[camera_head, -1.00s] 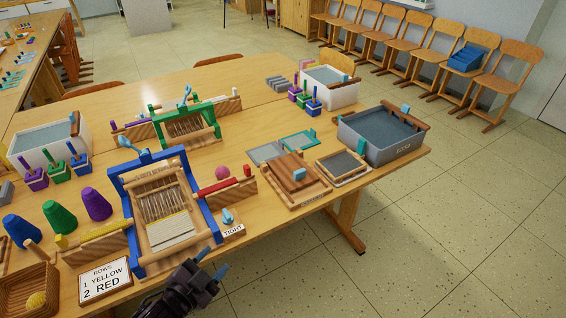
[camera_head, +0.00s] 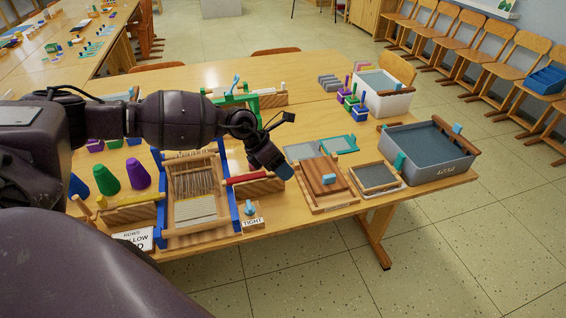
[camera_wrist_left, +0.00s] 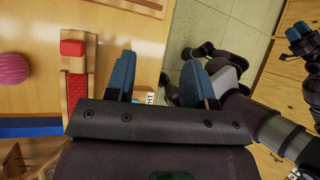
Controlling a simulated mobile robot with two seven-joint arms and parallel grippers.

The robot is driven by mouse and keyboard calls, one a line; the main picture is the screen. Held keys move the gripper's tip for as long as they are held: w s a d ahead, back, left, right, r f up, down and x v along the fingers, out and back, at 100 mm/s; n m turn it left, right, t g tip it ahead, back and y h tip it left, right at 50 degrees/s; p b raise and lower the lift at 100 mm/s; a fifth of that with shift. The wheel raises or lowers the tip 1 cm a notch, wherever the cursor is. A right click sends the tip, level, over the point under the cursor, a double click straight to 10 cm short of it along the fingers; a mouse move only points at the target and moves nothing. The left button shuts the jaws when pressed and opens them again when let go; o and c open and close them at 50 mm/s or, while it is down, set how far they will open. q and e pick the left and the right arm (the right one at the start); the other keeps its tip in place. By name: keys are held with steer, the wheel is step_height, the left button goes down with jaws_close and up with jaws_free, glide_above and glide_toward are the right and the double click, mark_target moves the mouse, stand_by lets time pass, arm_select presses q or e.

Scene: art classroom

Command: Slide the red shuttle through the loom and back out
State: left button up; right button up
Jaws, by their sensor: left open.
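The red shuttle (camera_head: 247,178) lies in a wooden holder to the right of the blue loom (camera_head: 233,192). In the left wrist view the shuttle's red end block (camera_wrist_left: 73,48) and red body (camera_wrist_left: 77,88) show at the left. My left gripper (camera_head: 280,168) reaches over the loom, near the shuttle's right end. It is open and empty; in the wrist view its blue fingertips (camera_wrist_left: 158,80) stand apart, to the right of the shuttle. The left arm hides part of the loom's top. A dark gripper with blue tips, apparently my right one (camera_wrist_left: 303,38), shows in the wrist view.
A wooden press (camera_head: 328,190) and grey tub (camera_head: 425,150) are to the right. A pink ball (camera_wrist_left: 12,68) lies beside the shuttle. A green loom (camera_head: 252,101) stands behind; a yellow shuttle (camera_head: 130,199) is left.

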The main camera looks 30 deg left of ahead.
arm_select(q)
steer(key=w+a+r+m+y, duration=0.2)
steer(key=w+a+r+y, duration=0.15)
steer(key=a, duration=0.45)
steer(key=x, duration=0.3)
steer(key=b+x, duration=0.1)
steer(key=x, duration=0.6)
steer(key=shift+s+f, duration=0.25)
steer(key=shift+f, duration=0.1)
jaws_close()
